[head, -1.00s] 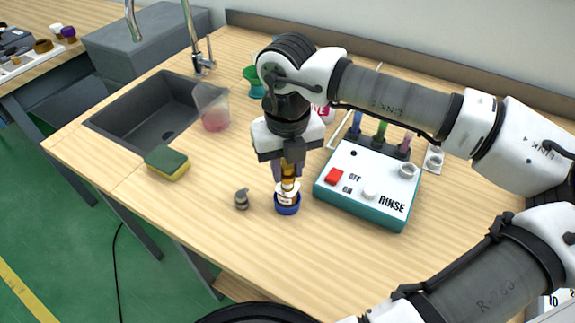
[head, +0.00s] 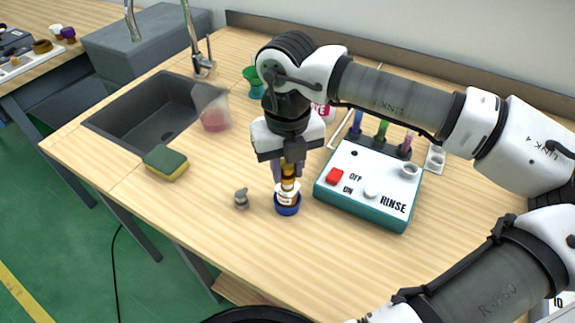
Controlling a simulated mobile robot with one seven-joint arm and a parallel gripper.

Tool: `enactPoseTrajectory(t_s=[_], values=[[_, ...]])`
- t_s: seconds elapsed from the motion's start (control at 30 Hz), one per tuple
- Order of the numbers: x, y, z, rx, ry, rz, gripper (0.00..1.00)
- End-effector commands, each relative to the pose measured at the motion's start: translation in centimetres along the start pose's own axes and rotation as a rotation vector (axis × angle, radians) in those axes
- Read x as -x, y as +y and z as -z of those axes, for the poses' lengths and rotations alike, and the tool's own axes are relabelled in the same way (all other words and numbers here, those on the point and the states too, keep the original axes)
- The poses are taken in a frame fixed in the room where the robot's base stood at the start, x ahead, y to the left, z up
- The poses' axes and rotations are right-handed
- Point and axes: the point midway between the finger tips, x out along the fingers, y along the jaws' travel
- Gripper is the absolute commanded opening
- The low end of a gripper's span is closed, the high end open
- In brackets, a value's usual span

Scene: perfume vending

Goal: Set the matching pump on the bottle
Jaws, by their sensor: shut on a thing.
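A small bottle (head: 287,199) with a white label stands upright in a blue round holder (head: 287,210) on the wooden counter. My gripper (head: 289,168) points down right above it, shut on a narrow amber-gold piece (head: 288,184), which looks like a pump. The piece lines up with the bottle's top; I cannot tell whether it is seated or only touching. The fingers partly hide its upper end. A small grey pump-like piece (head: 241,199) stands on the counter left of the bottle.
A white and teal rinse box (head: 368,185) stands close right of the bottle, with blue, green and pink-purple pieces behind it. A sponge (head: 165,163), sink (head: 150,118) and clear cup with pink liquid (head: 213,110) lie left. The front counter is clear.

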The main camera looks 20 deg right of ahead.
Motion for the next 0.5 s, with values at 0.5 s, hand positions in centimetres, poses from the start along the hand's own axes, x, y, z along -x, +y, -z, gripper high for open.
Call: enactPoseTrajectory(t_s=[0.5], values=[[-0.66, -0.03, 0.0, 0.0, 0.0, 0.001, 0.06]])
